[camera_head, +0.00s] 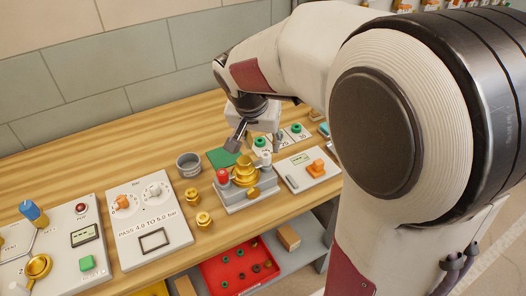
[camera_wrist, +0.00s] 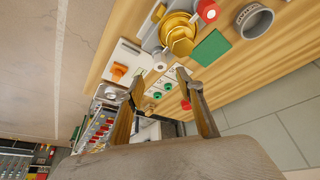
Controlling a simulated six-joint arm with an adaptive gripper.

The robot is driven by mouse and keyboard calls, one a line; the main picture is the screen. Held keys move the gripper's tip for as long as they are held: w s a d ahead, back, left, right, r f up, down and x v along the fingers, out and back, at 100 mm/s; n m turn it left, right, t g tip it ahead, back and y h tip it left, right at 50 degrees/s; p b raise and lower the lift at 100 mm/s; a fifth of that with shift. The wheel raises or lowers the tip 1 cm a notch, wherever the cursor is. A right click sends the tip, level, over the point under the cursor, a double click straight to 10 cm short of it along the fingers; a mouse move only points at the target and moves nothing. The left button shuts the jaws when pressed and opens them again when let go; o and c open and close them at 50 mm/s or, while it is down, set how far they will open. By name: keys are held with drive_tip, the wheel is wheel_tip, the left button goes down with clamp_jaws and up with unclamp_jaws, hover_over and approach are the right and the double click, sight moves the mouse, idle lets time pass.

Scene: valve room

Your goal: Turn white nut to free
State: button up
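The valve block (camera_head: 246,197) stands on the bench with a brass hex piece (camera_head: 244,174) in its middle. The small white nut (camera_head: 265,157) is at its right end, and a red nut (camera_head: 222,176) is at its left end. In the wrist view the white nut (camera_wrist: 160,64) shows just past the fingertips, roughly in line with the gap between them. My gripper (camera_head: 257,143) is open and empty above and behind the block. Its two spread fingers also show in the wrist view (camera_wrist: 160,80). I see no contact with the nut.
A grey ring-shaped cup (camera_head: 188,164) and a green pad (camera_head: 222,158) lie left of and behind the block. Two brass fittings (camera_head: 204,221) stand to its left. A panel with an orange knob (camera_head: 317,167) is close on the right. Cards with green parts (camera_head: 295,129) lie behind.

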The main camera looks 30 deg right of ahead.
sight(265, 155)
drive_tip(key=shift+m, duration=0.3)
drive_tip(key=shift+x, duration=3.9)
clamp_jaws()
